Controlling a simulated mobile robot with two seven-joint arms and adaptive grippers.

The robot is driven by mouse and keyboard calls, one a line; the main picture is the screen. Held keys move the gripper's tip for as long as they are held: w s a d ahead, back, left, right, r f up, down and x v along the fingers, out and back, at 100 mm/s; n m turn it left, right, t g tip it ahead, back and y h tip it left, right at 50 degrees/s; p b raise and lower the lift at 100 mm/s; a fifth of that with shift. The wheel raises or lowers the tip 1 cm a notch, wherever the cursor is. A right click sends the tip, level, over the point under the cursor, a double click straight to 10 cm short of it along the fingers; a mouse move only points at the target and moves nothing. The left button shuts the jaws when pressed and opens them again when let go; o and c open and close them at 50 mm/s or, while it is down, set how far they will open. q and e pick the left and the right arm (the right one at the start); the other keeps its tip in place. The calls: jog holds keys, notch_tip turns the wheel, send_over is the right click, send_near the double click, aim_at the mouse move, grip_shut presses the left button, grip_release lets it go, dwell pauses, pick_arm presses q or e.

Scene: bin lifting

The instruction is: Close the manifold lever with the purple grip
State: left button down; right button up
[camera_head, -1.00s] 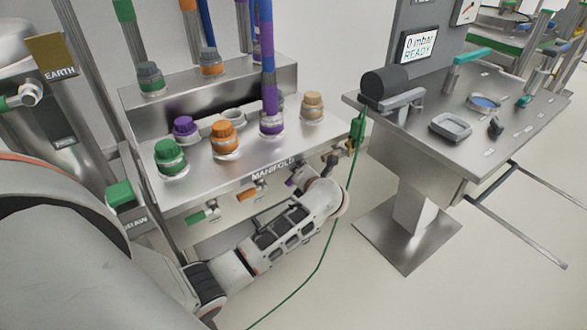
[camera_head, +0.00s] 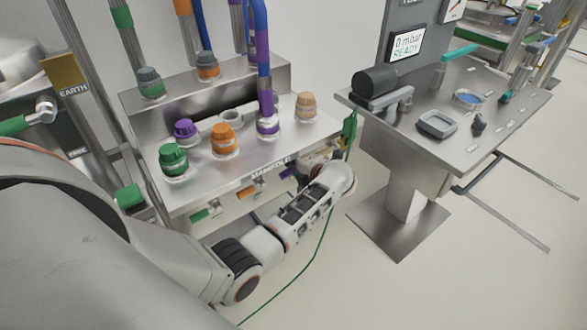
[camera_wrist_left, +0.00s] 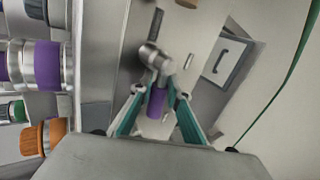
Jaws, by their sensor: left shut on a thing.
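The manifold (camera_head: 225,180) is a steel block with coloured caps on top and levers along its front face. A round metal valve body (camera_wrist_left: 155,58) shows just beyond the fingertips. My left gripper (camera_head: 318,160) is mostly hidden behind its wrist in the head view. My right gripper is not seen.
A green lever (camera_head: 199,215) and an orange lever (camera_head: 246,193) are to the left on the same front. A green cable (camera_head: 318,253) hangs beside my left wrist. A steel table (camera_head: 455,155) stands to the right. Open floor lies between.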

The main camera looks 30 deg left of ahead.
pick_arm(q)
jog(key=shift+s+f, duration=0.1)
jog(key=shift+f, duration=0.1)
jog(key=c, duration=2.2)
grip_release()
jog(key=shift+r, duration=0.1)
jog(key=shift+d+r, duration=0.1)
jog(key=v, duration=0.7)
jog(key=shift+d+r, duration=0.1)
